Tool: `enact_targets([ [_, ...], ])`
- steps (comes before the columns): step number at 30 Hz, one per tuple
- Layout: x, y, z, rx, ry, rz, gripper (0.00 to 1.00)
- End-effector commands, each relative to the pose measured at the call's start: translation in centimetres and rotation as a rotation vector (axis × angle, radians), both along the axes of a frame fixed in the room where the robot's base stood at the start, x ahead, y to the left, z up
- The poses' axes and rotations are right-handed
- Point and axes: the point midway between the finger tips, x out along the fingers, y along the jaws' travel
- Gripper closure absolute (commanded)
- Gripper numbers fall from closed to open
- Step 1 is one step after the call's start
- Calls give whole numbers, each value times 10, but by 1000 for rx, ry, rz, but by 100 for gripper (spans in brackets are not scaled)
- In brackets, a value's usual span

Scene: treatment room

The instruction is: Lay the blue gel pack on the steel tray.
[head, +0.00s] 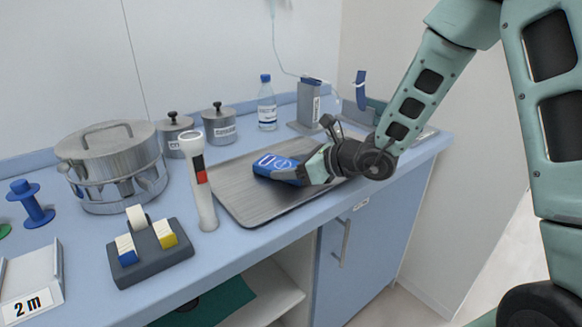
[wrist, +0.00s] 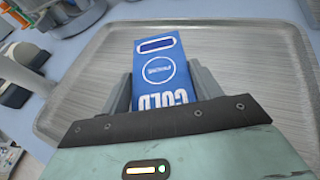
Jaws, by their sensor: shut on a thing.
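The blue gel pack (head: 275,166) is a flat blue pack with white markings. In the wrist view the pack (wrist: 160,72) shows the word COLD and sits between the two fingers. My gripper (head: 308,170) is shut on its near end. The pack is over the steel tray (head: 235,192), within its rim. The tray also fills much of the wrist view (wrist: 240,75). I cannot tell whether the pack touches the tray surface or is just above it. The pack's near end is hidden by my gripper.
A flashlight (head: 199,185) stands at the tray's left edge. Two lidded canisters (head: 219,128), a bottle (head: 267,105) and a grey holder (head: 308,108) stand behind the tray. A large steel drum (head: 112,170) and a dark block with coloured pieces (head: 150,262) are at left.

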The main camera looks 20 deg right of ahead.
Motion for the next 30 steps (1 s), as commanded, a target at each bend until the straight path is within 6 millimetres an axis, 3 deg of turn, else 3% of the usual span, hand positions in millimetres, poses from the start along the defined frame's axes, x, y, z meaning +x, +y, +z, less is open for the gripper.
enact_targets([
  [8,0,0,-4,0,-1,0,67],
  [9,0,0,-2,0,0,0,26],
  [10,0,0,-2,0,0,0,17],
  [11,0,0,-2,0,0,0,15],
  [22,0,0,3,0,0,0,15],
  [30,-34,-32,21,-2,-3,-5,15],
])
